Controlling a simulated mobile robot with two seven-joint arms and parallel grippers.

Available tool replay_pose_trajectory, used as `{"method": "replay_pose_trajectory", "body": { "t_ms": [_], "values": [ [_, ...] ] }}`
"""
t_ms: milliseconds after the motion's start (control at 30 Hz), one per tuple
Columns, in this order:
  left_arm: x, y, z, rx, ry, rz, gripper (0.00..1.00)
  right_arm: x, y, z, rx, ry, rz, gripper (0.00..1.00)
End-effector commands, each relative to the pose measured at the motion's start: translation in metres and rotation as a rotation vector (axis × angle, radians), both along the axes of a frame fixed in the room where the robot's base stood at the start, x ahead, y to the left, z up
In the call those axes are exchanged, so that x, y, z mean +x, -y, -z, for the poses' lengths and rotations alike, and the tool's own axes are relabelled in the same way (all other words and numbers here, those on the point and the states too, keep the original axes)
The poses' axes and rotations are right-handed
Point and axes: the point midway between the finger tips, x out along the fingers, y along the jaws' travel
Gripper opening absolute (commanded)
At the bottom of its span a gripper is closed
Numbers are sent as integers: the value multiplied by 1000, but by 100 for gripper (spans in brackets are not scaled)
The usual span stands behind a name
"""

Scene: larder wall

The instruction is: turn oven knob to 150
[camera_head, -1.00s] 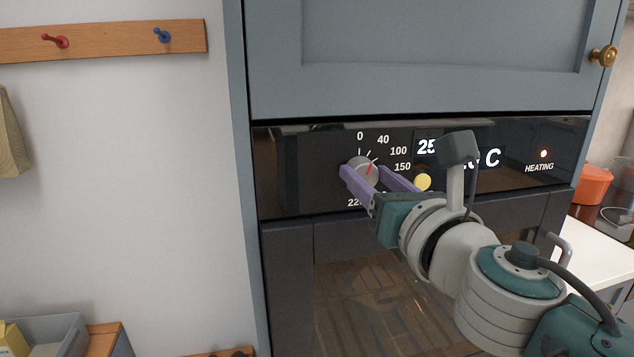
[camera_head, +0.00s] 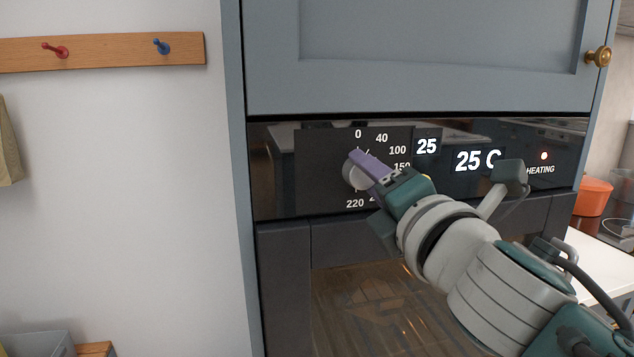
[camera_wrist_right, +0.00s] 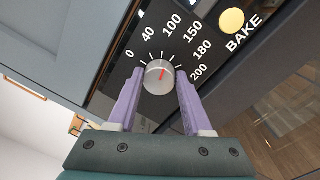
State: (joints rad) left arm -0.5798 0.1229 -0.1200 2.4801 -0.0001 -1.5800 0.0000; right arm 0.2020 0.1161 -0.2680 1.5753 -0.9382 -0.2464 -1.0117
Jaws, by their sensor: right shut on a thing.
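The oven knob (camera_head: 356,174) is a round silver dial on the black panel. In the right wrist view the knob (camera_wrist_right: 158,75) shows a red pointer mark directed up and slightly right, seemingly between the 100 and 150 marks. My right gripper (camera_head: 362,170) has purple fingers, shut on the knob from both sides. The right wrist view shows the fingers (camera_wrist_right: 158,88) flanking it. In the head view a finger and the gripper body hide the pointer and some dial numbers. My left gripper is not in view.
The panel displays read "25" (camera_head: 427,146) and "25 C" (camera_head: 477,160). A small light (camera_head: 544,156) glows above "HEATING". A yellow BAKE button (camera_wrist_right: 231,20) sits close beside the dial. A blue-grey cabinet door (camera_head: 420,60) is above. An orange pot (camera_head: 594,196) stands at right.

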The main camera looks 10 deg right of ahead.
Motion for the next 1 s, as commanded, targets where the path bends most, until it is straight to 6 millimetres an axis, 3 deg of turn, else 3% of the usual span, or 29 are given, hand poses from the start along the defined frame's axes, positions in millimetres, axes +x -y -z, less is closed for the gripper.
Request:
{"method": "replay_pose_trajectory", "body": {
  "t_ms": [400, 1000],
  "values": [
    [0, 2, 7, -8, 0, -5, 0, 0, -1, 1, 244, -8, -1, 0],
    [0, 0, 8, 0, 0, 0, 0, 0, 0, 1, 297, -10, -1, 0]
  ]
}}
